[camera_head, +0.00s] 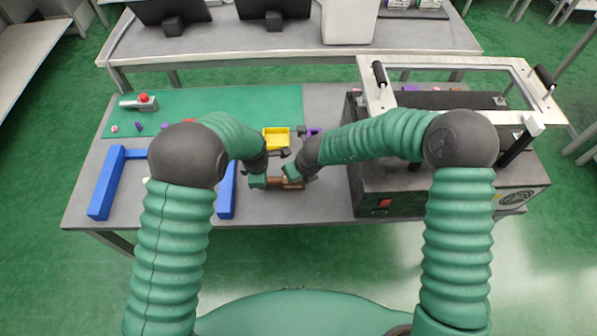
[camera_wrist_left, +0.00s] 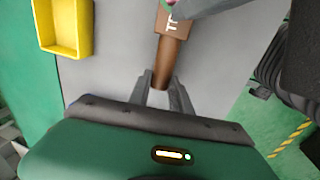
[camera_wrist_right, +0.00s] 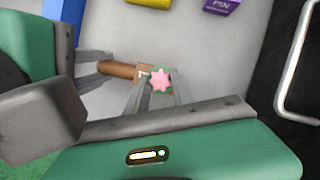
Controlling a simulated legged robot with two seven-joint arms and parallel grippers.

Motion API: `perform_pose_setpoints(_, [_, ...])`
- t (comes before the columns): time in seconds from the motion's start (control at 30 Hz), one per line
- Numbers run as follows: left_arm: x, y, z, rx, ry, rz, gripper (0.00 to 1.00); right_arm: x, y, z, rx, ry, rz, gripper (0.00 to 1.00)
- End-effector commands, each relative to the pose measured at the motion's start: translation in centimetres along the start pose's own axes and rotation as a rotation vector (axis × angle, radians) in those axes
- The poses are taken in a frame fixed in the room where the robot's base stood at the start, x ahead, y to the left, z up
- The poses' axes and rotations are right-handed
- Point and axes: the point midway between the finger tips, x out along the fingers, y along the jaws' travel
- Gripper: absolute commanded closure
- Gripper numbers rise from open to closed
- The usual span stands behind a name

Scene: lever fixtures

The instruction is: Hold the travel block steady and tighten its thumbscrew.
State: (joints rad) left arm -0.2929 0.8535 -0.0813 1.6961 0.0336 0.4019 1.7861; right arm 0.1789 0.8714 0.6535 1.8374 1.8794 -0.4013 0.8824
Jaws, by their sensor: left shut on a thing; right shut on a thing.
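The travel block (camera_wrist_right: 144,72) is brown, with a round brown handle (camera_wrist_left: 169,55) and light lettering on its face. It lies low over the grey table top in front of me, in the head view (camera_head: 291,184). My left gripper (camera_wrist_left: 160,82) is shut on the end of the handle. The pink, star-shaped thumbscrew (camera_wrist_right: 160,80) sits at the block's other end, with green around it. My right gripper (camera_wrist_right: 158,88) has its fingers on either side of the thumbscrew and is shut on it. The thumbscrew is mostly hidden in the head view.
A yellow bin (camera_head: 276,138) stands just behind the grippers, with a purple box (camera_wrist_right: 222,5) beside it. A blue frame (camera_head: 107,182) is at the left. A large dark machine (camera_head: 440,185) with a raised light frame stands close on the right. The table's front strip is clear.

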Motion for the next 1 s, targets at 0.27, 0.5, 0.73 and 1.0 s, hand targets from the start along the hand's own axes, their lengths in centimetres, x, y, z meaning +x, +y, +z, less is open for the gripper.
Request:
perform_pose_setpoints(0.27, [0.00,0.03,0.02,0.000,0.000,0.001,1.00,0.01,0.17,-0.02,0.109,0.001,-0.045,1.00])
perform_pose_setpoints(0.5, [0.00,0.04,0.03,-0.001,-0.001,0.001,1.00,-0.01,0.17,0.00,0.143,0.000,-0.057,1.00])
perform_pose_setpoints(0.73, [0.00,0.03,0.04,-0.001,-0.001,0.001,1.00,-0.01,0.16,0.01,0.146,0.000,-0.058,1.00])
perform_pose_setpoints(1.0, [-0.01,0.02,0.04,-0.001,-0.001,0.001,1.00,-0.01,0.15,0.02,0.145,0.000,-0.058,0.51])
